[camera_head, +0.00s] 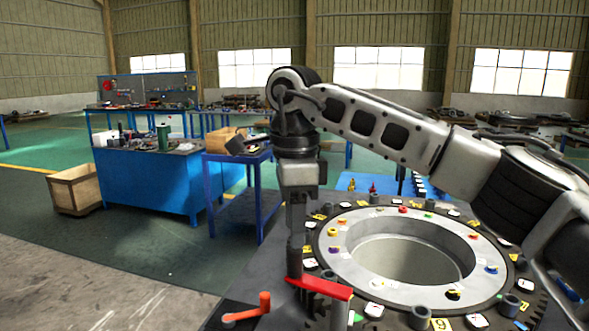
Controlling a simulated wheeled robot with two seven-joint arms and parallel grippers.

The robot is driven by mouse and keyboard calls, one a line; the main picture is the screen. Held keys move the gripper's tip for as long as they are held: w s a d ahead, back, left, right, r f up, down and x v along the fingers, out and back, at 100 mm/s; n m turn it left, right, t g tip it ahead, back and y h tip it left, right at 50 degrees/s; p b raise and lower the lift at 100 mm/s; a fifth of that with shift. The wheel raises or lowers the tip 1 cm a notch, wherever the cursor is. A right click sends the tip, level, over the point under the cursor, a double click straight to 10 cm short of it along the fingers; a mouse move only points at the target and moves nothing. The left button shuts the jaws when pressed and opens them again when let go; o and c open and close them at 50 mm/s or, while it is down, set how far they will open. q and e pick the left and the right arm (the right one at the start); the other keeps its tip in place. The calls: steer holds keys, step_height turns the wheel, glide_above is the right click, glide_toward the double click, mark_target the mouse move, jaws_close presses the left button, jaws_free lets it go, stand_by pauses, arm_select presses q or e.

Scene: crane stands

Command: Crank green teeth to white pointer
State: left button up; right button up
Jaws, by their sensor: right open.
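My right gripper (295,222) points straight down from its arm, which comes in from the right. Its fingers are at the upright dark handle (294,258) of a red crank arm (322,288); I cannot tell whether they touch it. The red crank reaches from the handle to the right, over the near left edge of a large round ring (345,262) with a wide central opening. Small coloured and numbered marks sit around the ring. A green mark (355,317) shows near the crank. I cannot make out a white pointer for certain. My left gripper is not in view.
An orange crank (250,311) lies at the bottom, left of the ring. Dark posts (420,315) stand around the ring. A blue cart (238,185) and a blue workbench (150,185) stand behind at left, with a wooden crate (75,190). Open floor lies at left.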

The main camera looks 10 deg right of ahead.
step_height(320, 180, up, 10)
steer(key=p, duration=0.1)
steer(key=shift+r, duration=0.15)
stand_by(1.0)
